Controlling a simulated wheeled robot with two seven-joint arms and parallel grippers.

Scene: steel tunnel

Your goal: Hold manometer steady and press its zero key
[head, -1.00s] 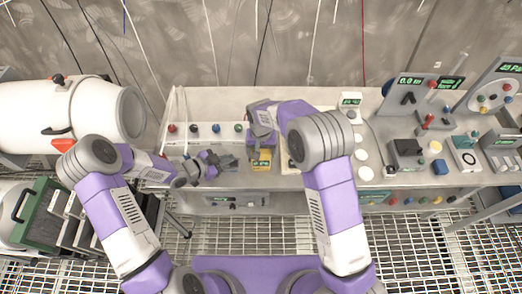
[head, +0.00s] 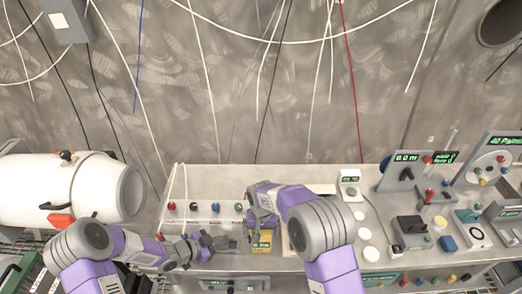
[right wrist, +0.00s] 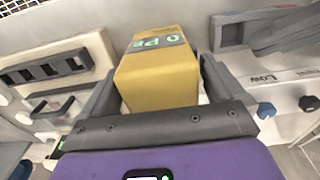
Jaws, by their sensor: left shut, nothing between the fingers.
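The manometer (head: 261,242) is a small yellow block with a dark display and green characters, standing near the bench's front edge. In the right wrist view the manometer (right wrist: 158,80) sits between the two grey fingers of my right gripper (right wrist: 160,75), which appear shut on its sides. In the head view my right gripper (head: 262,226) comes onto it from behind and above. My left gripper (head: 230,243) is shut and empty, just left of the manometer, with dark fingers pointing at it. I cannot make out the zero key.
A row of coloured knobs (head: 205,207) stands behind my left gripper. A small white display unit (head: 349,185) and white discs (head: 363,233) stand to the right. Further right are panels and a black box (head: 410,230). A white tank (head: 70,188) is at the left.

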